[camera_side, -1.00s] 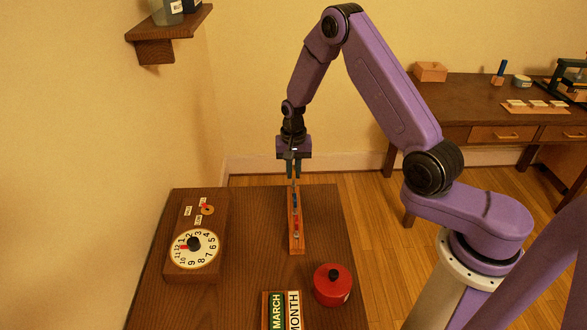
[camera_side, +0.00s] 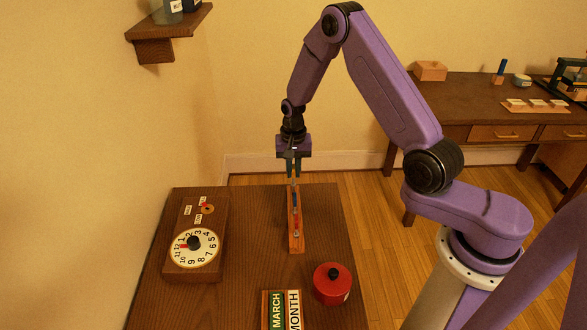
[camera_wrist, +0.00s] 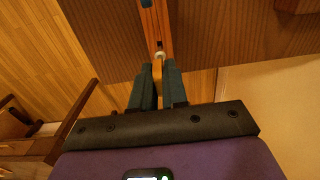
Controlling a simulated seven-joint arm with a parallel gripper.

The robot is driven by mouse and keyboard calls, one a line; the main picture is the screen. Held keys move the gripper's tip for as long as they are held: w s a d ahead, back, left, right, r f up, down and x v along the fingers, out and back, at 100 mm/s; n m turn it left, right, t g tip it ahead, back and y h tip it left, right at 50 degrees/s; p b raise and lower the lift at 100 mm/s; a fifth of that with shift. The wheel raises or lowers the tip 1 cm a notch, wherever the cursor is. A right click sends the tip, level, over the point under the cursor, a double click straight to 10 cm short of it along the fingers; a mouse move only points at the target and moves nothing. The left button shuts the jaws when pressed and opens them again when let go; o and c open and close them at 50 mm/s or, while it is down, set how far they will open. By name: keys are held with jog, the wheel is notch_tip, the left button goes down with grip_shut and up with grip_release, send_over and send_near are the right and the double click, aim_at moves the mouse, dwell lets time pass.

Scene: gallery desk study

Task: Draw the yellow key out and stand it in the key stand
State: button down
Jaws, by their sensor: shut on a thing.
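The key stand (camera_side: 297,241) is a narrow wooden strip lying lengthwise on the brown desk. Small blue, red and pale pieces show along its top. Its end also shows in the wrist view (camera_wrist: 154,22), with a small dark opening. My gripper (camera_side: 294,177) points down over the far end of the strip. In the wrist view my gripper (camera_wrist: 160,68) is shut on a thin yellow-orange piece, the yellow key (camera_wrist: 158,84). A pale round part shows at the fingertips, by the strip's end. I cannot tell whether the key touches the strip.
A wooden box with a numbered dial (camera_side: 209,262) stands at the left by the wall. A red lidded pot (camera_side: 331,291) and a MARCH/MONTH sign (camera_side: 279,323) are at the front. The desk between box and strip is clear.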

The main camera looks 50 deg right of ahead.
aim_at(293, 177)
jog(key=shift+f, duration=1.65)
dwell(0.5)
jog(key=c, duration=0.6)
grip_release()
jog(key=shift+r, duration=4)
